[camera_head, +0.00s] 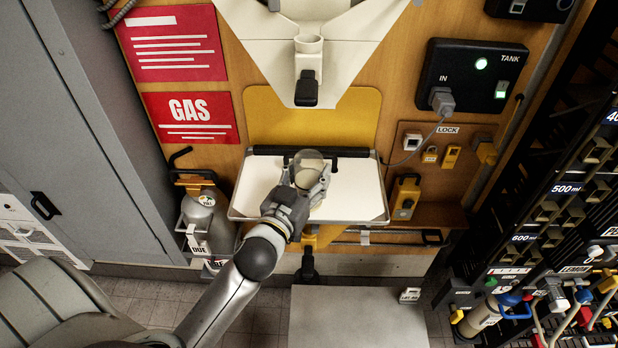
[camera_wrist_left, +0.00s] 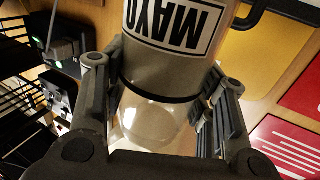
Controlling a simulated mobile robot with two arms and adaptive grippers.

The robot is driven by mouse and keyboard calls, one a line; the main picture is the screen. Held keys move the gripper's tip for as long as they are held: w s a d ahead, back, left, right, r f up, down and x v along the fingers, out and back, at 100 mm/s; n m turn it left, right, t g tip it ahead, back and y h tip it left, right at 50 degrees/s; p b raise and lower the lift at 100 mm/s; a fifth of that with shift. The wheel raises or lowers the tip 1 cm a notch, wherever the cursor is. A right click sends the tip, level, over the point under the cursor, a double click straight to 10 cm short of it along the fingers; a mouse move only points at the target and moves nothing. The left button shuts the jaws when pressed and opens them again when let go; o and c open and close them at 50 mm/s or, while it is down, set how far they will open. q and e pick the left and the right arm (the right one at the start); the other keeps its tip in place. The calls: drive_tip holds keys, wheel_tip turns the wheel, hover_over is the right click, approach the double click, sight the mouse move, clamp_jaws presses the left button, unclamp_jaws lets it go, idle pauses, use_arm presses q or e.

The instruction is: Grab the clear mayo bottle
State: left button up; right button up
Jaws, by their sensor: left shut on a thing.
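The mayo bottle (camera_head: 309,166) is over the white tray (camera_head: 262,186) in the head view, in front of the yellow panel. In the left wrist view the bottle (camera_wrist_left: 160,75) fills the middle, with an upside-down MAYO label, a dark band and a clear rounded end. My left gripper (camera_head: 305,189) is shut on the bottle, with one finger on each side; the fingers also show in the left wrist view (camera_wrist_left: 163,90). I cannot tell whether the bottle touches the tray. My right gripper is not in view.
A cream funnel-shaped fixture with a dark nozzle (camera_head: 307,90) hangs above the tray. A grey gas cylinder (camera_head: 208,217) stands left of it. A black rack (camera_head: 560,190) with several fittings is at the right. A pale platform (camera_head: 355,318) lies in front.

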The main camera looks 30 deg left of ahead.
use_arm(q)
drive_tip(key=shift+r, duration=0.55)
drive_tip(key=s+r+p, duration=0.9)
drive_tip(key=s+r, duration=0.2)
drive_tip(key=s, duration=0.3)
drive_tip(key=shift+r, duration=0.25)
